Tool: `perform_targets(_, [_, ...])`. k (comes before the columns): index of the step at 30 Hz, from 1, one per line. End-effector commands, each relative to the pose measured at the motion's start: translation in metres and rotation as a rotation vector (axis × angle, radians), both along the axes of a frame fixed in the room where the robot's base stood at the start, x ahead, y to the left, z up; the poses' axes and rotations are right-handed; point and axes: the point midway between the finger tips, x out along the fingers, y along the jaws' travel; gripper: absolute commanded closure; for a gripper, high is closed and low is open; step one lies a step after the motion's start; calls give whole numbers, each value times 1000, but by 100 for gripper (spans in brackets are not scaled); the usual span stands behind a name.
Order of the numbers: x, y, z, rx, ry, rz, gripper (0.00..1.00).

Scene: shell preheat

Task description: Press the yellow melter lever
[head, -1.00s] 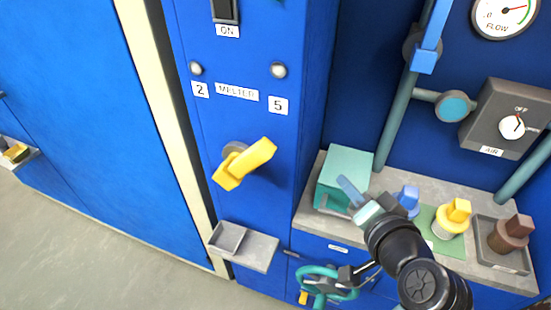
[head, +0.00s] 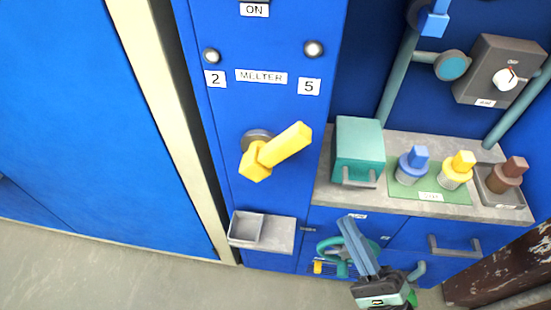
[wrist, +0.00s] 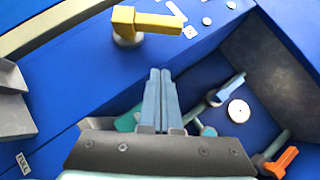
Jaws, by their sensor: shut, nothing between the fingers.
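The yellow melter lever (head: 285,147) sticks out from a round grey pivot on the blue melter panel (head: 230,110), under the MELTER label. Its arm slants up to the right. My gripper (head: 348,222) is below and right of the lever in the head view, apart from it, with its blue-grey fingers together and empty. In the wrist view the closed fingertips (wrist: 160,74) point towards the lever (wrist: 155,23), which lies beyond them near the top edge. Nothing covers the lever.
A grey tray (head: 280,238) juts out below the lever. A counter to the right holds a teal box (head: 360,140) and blue, yellow and brown knobbed pieces. A teal handwheel (head: 328,249) is behind my gripper. Pipes and an AIR box (head: 485,70) are at the upper right.

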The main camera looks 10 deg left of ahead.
Motion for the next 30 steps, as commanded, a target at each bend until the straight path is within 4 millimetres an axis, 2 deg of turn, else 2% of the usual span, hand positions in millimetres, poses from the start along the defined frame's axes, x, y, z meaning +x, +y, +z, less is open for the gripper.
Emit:
perform_targets(11, [-1, -1, 0, 8, -3, -2, 100])
perform_targets(16, [6, 5, 6, 6, -4, -1, 100])
perform_targets(30, [72, 56, 50, 5, -5, 2, 100])
